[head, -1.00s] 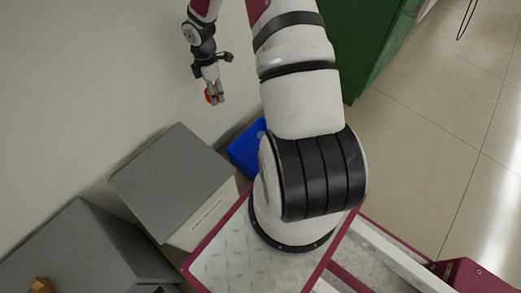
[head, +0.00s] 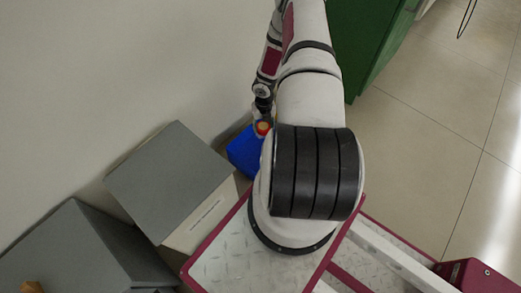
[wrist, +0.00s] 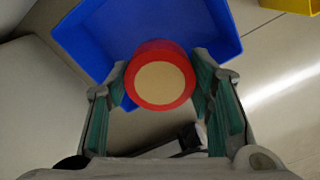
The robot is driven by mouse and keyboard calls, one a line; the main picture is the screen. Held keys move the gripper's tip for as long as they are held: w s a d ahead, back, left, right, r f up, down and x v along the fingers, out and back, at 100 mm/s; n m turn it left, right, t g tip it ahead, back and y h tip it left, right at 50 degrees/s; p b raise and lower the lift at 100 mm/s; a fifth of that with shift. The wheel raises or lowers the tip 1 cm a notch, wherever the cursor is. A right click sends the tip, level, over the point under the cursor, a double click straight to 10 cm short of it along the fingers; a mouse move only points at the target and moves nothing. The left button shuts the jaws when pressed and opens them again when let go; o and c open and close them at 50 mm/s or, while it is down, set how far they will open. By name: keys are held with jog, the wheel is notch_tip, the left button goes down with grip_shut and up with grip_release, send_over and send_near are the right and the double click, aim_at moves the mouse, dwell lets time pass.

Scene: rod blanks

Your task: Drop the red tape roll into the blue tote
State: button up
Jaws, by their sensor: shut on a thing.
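The red tape roll (wrist: 134,92) has a tan centre and sits between the two fingers of my gripper (wrist: 160,90) in the wrist view. My gripper is shut on it. In the head view the roll (head: 262,128) is a small red and tan spot in front of the blue tote, mostly below my arm. The blue tote (head: 243,154) stands behind and left of my arm's base, partly hidden by my arm. In the wrist view the tote (wrist: 95,35) lies beyond the roll, which overlaps its near edge. The height of the roll above the tote is hard to tell.
A grey-topped box (head: 170,180) stands left of the tote, and another grey box (head: 85,250) stands at the lower left. A wall runs along the left. A green cabinet (head: 370,40) stands at the back right. A yellow bin (wrist: 290,4) shows at the wrist view's top right.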

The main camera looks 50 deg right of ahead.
jog(key=shift+f+b, duration=1.6)
jog(key=shift+f, duration=0.85)
jog(key=o, duration=1.2)
notch_tip(320, 180, up, 12)
jog(key=shift+r, duration=0.1)
